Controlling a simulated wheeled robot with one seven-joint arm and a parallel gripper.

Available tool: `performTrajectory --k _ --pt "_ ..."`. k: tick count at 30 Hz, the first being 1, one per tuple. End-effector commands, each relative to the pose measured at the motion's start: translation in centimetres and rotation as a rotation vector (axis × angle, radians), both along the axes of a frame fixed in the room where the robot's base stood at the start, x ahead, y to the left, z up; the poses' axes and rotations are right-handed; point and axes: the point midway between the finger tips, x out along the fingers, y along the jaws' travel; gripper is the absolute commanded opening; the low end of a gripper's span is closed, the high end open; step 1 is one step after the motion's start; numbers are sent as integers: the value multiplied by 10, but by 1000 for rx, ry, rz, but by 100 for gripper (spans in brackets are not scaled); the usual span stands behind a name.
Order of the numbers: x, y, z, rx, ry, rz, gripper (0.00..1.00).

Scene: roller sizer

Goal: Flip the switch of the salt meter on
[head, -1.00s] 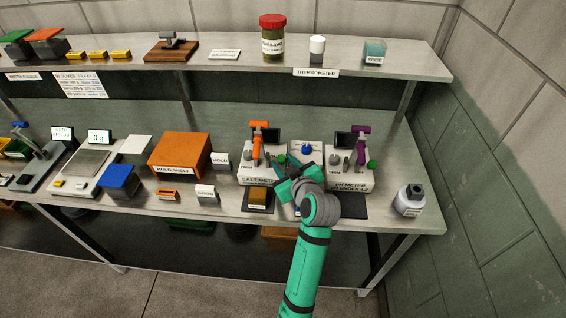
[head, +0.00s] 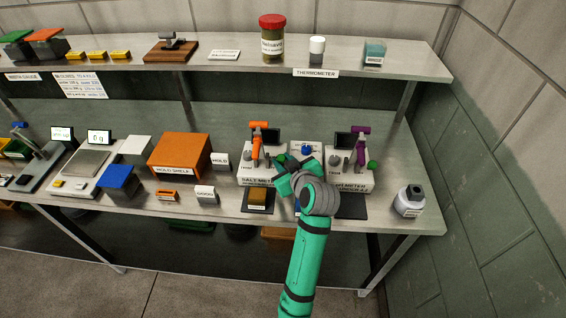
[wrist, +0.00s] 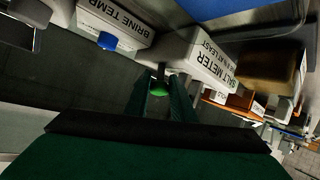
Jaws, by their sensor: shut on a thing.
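The salt meter (head: 259,178) is a white box on the bench with an orange probe (head: 257,142) and a dark screen (head: 271,135). It also shows, tilted, in the wrist view (wrist: 203,56). My gripper (head: 283,172) is at the meter's right side. In the wrist view its two fingers (wrist: 163,98) are closed around a green knob (wrist: 158,91) beside the salt meter, apparently its switch. The fingers partly cover the knob, so its on or off position cannot be told. The screen shows no readable value.
The pH meter (head: 350,184), with a purple probe (head: 361,145) and a green knob (head: 372,164), stands close on the right. The brine temp box (wrist: 118,22) with a blue knob (wrist: 108,41) is between them. A brass block (head: 257,197) sits in front of the salt meter.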

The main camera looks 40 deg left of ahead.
Motion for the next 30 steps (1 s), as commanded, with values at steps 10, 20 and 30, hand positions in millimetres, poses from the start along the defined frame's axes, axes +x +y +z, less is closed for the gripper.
performTrajectory --k 10,20,30 --pt "12 5 9 -145 232 -2 0" --pt "24 12 11 -308 495 -3 0" --pt "33 16 9 -426 691 -5 0"
